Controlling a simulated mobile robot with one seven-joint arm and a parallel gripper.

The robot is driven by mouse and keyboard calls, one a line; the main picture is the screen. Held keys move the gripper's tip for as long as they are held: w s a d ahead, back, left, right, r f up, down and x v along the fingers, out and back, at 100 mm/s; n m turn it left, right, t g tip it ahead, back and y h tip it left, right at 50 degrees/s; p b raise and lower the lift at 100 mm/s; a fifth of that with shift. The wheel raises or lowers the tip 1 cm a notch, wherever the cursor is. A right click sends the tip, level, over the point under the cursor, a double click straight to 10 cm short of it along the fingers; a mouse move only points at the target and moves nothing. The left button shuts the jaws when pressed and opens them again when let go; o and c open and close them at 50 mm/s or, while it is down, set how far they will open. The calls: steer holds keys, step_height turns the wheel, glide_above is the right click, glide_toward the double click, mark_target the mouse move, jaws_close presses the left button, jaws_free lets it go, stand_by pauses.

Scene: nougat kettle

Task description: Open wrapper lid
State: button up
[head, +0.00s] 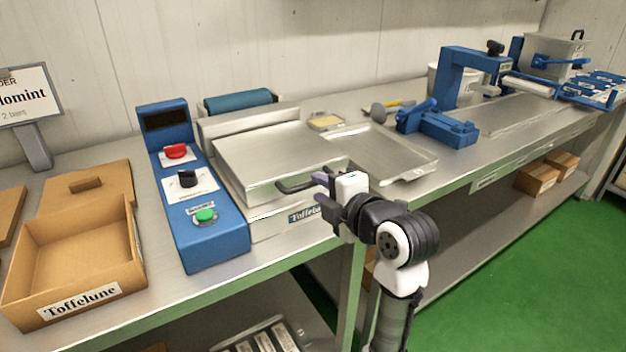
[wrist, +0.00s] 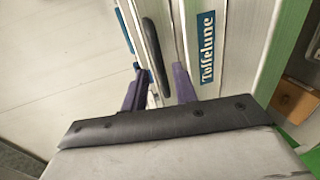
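The wrapper lid (head: 275,155) is a flat steel cover on the wrapper body (head: 268,222), which carries a "Toffelune" label. It looks shut. A dark bar handle (head: 297,186) sits at the lid's front edge. My gripper (head: 324,188) is at the handle's right end, its purple fingers spread. In the wrist view, the handle (wrist: 154,45) lies between the two fingers of my gripper (wrist: 160,85), with a visible gap on at least one side. I cannot tell whether either finger touches it.
A blue control box (head: 190,190) with red, black and green controls stands left of the wrapper. An open "Toffelune" carton (head: 75,262) is further left. A steel tray (head: 385,152) and a blue device (head: 440,125) are to the right.

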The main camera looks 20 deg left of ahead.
mark_target(314, 185)
steer(key=shift+x, duration=2.05)
steer(key=shift+c, duration=0.3)
jaws_close()
